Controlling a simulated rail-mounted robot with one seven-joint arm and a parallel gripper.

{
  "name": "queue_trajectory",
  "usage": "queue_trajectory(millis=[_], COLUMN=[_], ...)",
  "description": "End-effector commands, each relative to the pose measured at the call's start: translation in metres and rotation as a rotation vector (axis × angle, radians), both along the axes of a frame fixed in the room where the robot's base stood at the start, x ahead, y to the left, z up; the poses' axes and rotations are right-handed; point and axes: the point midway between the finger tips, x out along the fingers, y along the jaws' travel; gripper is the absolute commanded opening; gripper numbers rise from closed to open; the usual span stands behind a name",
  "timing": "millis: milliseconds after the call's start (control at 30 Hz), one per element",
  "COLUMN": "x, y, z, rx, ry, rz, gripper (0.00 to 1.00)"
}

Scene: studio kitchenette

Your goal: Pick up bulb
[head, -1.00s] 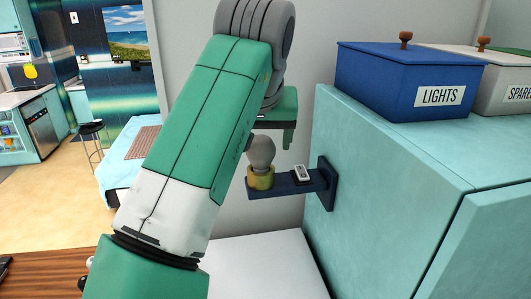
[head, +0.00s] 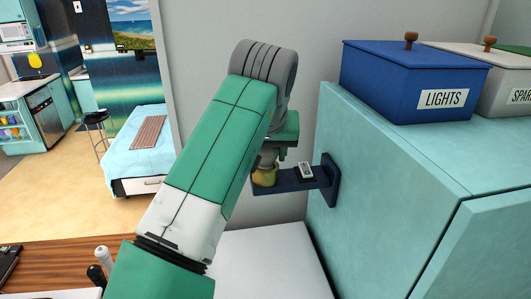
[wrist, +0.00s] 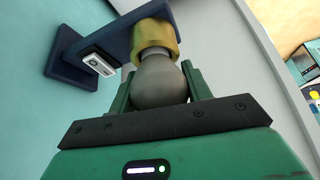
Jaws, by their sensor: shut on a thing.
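The bulb (wrist: 161,84) is grey-white and sits in a yellow socket (wrist: 154,40) in the wrist view. In the head view the bulb (head: 266,158) is mostly hidden by my gripper and arm, above the yellow socket (head: 265,177). The socket stands on the end of a dark blue wall bracket (head: 300,181). My gripper (wrist: 158,88) is shut on the bulb, with one green finger on each side of it. The bulb's base is inside or against the socket; I cannot see how deep.
A small white switch (head: 306,170) sits on the bracket beside the socket. The bracket is fixed to a teal cabinet (head: 400,200). On the cabinet stand a blue box (head: 400,85) labelled LIGHTS and a grey box (head: 505,85). A white surface (head: 265,265) lies below.

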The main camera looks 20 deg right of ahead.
Motion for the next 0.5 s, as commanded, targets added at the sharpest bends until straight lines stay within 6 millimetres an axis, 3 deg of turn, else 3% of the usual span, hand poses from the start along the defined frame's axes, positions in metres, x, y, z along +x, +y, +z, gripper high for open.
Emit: queue_trajectory(millis=[267,500], x=[0.000,-0.001], y=[-0.001,-0.001], z=[0.005,0.036], rx=[-0.001,-0.003], ry=[-0.002,-0.002], rz=[-0.001,-0.001], gripper=[0.26,0.26])
